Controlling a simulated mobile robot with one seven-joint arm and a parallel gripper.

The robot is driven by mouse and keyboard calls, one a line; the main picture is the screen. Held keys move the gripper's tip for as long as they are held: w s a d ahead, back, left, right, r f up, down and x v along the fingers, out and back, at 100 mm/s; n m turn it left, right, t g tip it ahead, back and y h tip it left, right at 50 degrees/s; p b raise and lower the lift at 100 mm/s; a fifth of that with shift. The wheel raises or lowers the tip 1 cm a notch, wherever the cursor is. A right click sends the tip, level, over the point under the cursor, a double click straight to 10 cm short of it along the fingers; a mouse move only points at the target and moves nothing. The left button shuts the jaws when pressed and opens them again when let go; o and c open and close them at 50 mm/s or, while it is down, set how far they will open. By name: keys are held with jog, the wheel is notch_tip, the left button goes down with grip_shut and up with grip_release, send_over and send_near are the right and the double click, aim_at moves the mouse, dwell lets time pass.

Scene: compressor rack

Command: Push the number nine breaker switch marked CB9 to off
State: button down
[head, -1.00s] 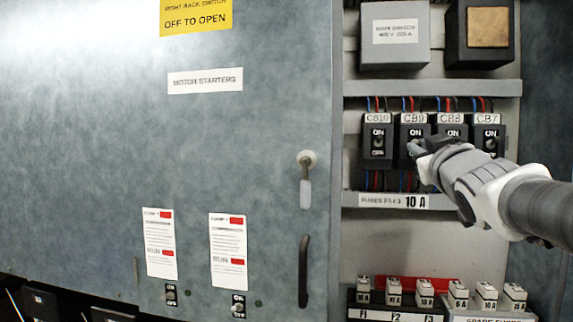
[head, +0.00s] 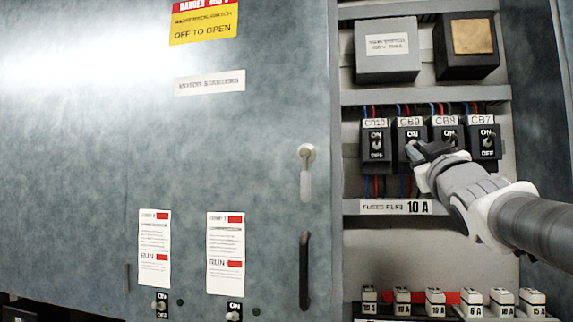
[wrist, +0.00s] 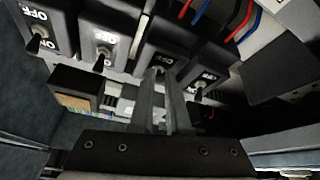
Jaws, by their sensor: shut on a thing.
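The CB9 breaker (head: 404,160) is a black block with a white CB9 label, second from the left in the row. ON is printed above its small toggle; its lower part is partly hidden by my fingers. My gripper (head: 414,150) reaches in from the right, its fingertips at the CB9 toggle. In the wrist view the row appears upside down, and my gripper (wrist: 160,85) has its two narrow fingers close together at the toggle of the third breaker from the left (wrist: 165,50). The fingers are shut on this toggle. Its exact tilt is hard to make out.
CB10 (head: 376,155) stands close on the left. CB8 (head: 448,132) and CB7 (head: 487,155) are on the right, CB8 partly covered by my gripper. A fuse label shelf (head: 350,207) runs below. A large grey cabinet door (head: 260,150) fills the left.

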jog(key=shift+r, duration=0.1)
jog(key=c, duration=0.9)
grip_release()
jog(key=shift+d, duration=0.1)
jog(key=b+v, duration=0.2)
jog(key=v, duration=1.5)
jog(key=shift+s, duration=0.25)
